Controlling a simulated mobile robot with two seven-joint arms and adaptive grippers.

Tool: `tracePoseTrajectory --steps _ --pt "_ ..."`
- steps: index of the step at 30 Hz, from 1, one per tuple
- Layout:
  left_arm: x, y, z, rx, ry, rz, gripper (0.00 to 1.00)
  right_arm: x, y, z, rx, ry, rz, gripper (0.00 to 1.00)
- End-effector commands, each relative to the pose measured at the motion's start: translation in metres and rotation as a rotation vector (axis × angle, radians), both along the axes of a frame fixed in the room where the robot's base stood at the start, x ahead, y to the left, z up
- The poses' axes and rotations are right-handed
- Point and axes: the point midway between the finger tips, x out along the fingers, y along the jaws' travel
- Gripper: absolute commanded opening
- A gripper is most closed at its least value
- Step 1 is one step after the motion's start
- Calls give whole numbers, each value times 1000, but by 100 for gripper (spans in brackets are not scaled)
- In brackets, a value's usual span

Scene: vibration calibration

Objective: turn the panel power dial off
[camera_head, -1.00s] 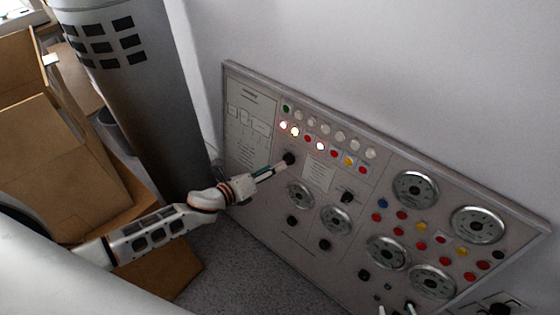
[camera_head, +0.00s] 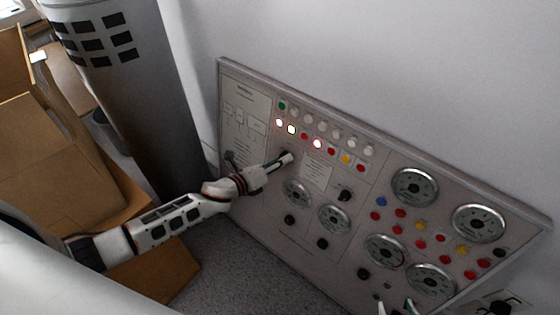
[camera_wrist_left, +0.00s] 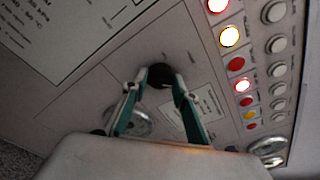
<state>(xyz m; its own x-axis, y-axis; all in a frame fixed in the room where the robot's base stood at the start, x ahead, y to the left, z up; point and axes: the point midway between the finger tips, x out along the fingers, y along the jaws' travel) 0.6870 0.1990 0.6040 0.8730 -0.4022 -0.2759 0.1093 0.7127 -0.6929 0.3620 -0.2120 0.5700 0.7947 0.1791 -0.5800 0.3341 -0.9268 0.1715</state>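A grey control panel (camera_head: 255,190) leans against the wall with a black dial (camera_wrist_left: 160,75) below its row of lit lamps. The task's power dial cannot be told from its label, but this is the one at my left gripper. My left gripper (camera_head: 288,158) reaches the panel and mostly hides the dial in the head view. In the left wrist view its teal fingers (camera_wrist_left: 160,82) are apart, with the tips on either side of the dial; firm contact does not show. My right gripper (camera_head: 396,308) is open and empty at the bottom edge.
White, yellow and red lamps (camera_head: 317,144) run above the dial, several glowing. Round gauges (camera_head: 334,218) and other black knobs (camera_head: 345,195) sit close by. A cardboard box (camera_head: 50,150) and a dark cylinder (camera_head: 140,90) stand to the left.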

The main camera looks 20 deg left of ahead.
Motion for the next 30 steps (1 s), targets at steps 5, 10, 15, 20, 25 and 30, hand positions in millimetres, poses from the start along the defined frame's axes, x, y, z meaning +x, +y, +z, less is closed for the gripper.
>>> tracePoseTrajectory --steps 5,10,15,20,25,30 --pt "0 0 0 -8 3 2 6 -4 1 -4 5 12 -5 40" --pt "0 0 0 -50 18 12 6 -5 2 -4 8 14 -9 40" --pt "0 0 0 -143 51 32 6 -4 2 -3 8 12 -10 40" --pt "0 0 0 -268 97 58 6 -3 2 -1 6 8 -7 40" --pt "0 0 0 -418 151 91 6 -3 0 0 1 5 -4 40" --pt "0 0 0 -567 205 123 6 -3 -2 0 -4 6 -1 40"
